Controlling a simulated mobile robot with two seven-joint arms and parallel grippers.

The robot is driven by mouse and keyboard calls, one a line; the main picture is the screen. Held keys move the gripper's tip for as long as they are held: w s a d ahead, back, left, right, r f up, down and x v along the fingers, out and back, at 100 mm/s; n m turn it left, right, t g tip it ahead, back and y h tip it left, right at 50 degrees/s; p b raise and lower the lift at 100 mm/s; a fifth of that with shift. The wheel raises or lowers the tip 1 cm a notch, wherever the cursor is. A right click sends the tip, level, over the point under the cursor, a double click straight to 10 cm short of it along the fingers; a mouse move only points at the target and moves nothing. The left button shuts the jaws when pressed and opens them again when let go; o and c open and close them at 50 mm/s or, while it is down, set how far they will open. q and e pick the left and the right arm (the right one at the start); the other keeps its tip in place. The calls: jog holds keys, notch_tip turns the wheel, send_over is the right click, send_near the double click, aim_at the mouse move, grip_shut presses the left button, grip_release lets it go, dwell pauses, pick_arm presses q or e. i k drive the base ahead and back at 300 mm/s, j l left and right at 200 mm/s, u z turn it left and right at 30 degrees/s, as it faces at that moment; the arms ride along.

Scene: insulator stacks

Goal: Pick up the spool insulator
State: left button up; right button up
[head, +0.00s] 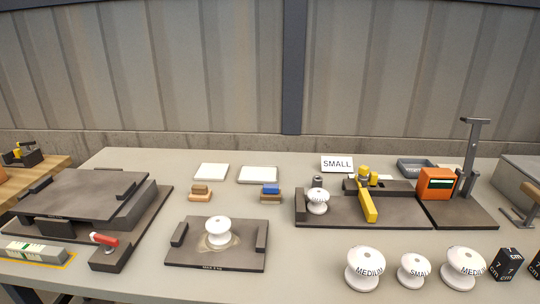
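Several white spool insulators are on the grey table. One unlabelled spool insulator (218,231) stands upright on a dark fixture plate (190,253) at the front middle. A smaller-looking white insulator (317,201) stands at the left end of the right-hand dark fixture (340,217). At the front right, a large insulator marked MEDIUM (365,269), a smaller one marked SMALL (413,270) and another marked MEDIUM (463,268) stand in a row on the table. Neither of my grippers shows in the head view.
A yellow clamp lever (368,207), an orange box (436,184) and a tall dark stand (468,160) are at the right. A SMALL sign (337,163) stands behind. A dark press-like block (80,195) fills the left. Black cubes (507,264) sit front right.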

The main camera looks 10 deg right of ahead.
aim_at(415, 267)
jog(key=z, duration=1.4)
